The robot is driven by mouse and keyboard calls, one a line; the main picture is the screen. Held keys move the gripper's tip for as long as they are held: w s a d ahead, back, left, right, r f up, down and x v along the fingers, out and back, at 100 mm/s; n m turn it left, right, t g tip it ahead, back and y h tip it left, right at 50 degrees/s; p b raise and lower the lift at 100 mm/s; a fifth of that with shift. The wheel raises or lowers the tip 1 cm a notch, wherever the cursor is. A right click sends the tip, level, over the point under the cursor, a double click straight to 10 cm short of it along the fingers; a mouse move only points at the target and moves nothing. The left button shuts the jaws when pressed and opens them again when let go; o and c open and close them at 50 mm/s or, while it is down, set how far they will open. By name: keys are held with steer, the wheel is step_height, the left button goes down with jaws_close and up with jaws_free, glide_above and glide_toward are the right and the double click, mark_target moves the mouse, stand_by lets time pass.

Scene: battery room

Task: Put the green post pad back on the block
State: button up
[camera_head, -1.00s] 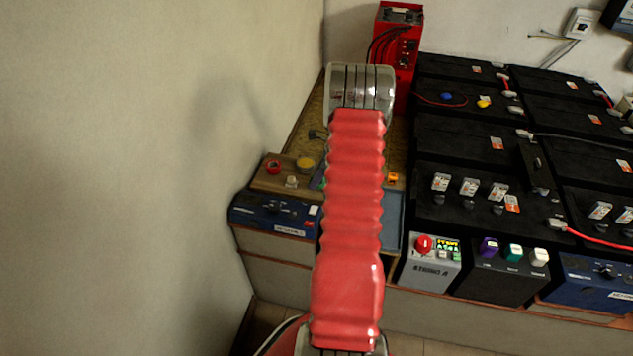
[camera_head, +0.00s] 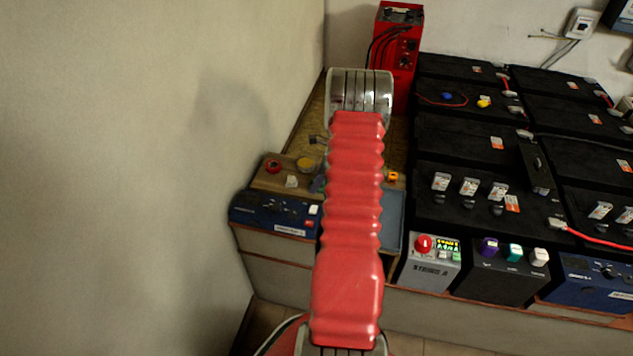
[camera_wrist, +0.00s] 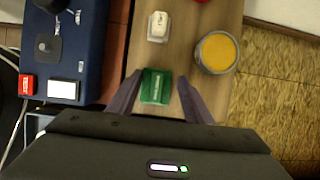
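A green pad (camera_wrist: 157,87) with a small pale mark is on a wooden board (camera_wrist: 183,62) in the wrist view. My gripper (camera_wrist: 158,86) is open, with one dark finger on each side of the pad. Narrow gaps show between the fingers and the pad. I cannot tell whether the pad lies loose or is seated. In the head view, my red sleeved arm hides the gripper and most of the area around the pad. The wooden board's left part (camera_head: 266,184) shows beside the arm.
A white piece (camera_wrist: 158,26) and a round yellow-topped container (camera_wrist: 216,52) stand beyond the pad. A blue box (camera_wrist: 78,50) is left of the board. Black batteries (camera_head: 465,135) fill the right. A dark box (camera_head: 508,268) carries purple, teal and white knobs.

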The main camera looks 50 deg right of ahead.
steer(key=shift+o, duration=0.2)
steer(key=shift+s+a+f, duration=0.25)
steer(key=shift+a+f, duration=0.25)
steer(key=shift+r, duration=0.4)
steer(key=v, duration=1.2)
steer(key=shift+d+r, duration=0.15)
steer(key=shift+d, duration=0.2)
steer(key=shift+w, duration=0.2)
